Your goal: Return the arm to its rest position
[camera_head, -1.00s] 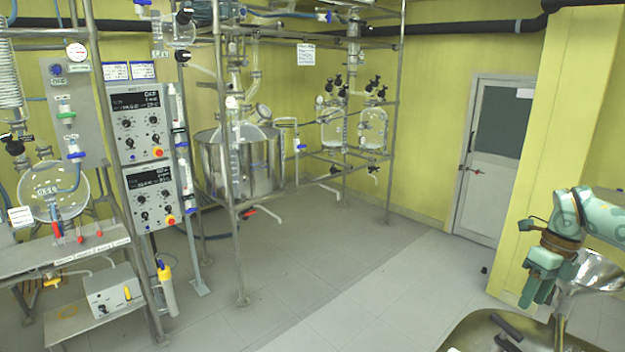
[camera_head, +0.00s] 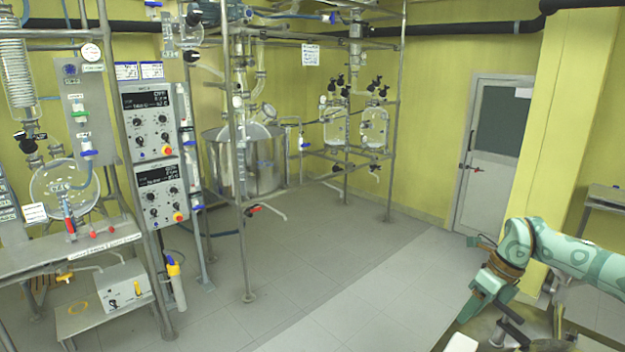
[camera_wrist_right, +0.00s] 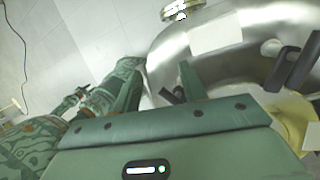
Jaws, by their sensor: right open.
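My right arm reaches in from the right edge of the head view. Its green gripper (camera_head: 482,303) hangs at the lower right, tilted down and to the left, in front of the grey floor. My left gripper does not show in the head view.
A steel frame holds a large metal vessel (camera_head: 245,165) and glass flasks (camera_head: 373,127). Control boxes (camera_head: 150,120) and a bench (camera_head: 70,250) stand at the left. A white door (camera_head: 492,150) is behind. The middle floor (camera_head: 330,270) is clear. A small table (camera_head: 606,195) shows at right.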

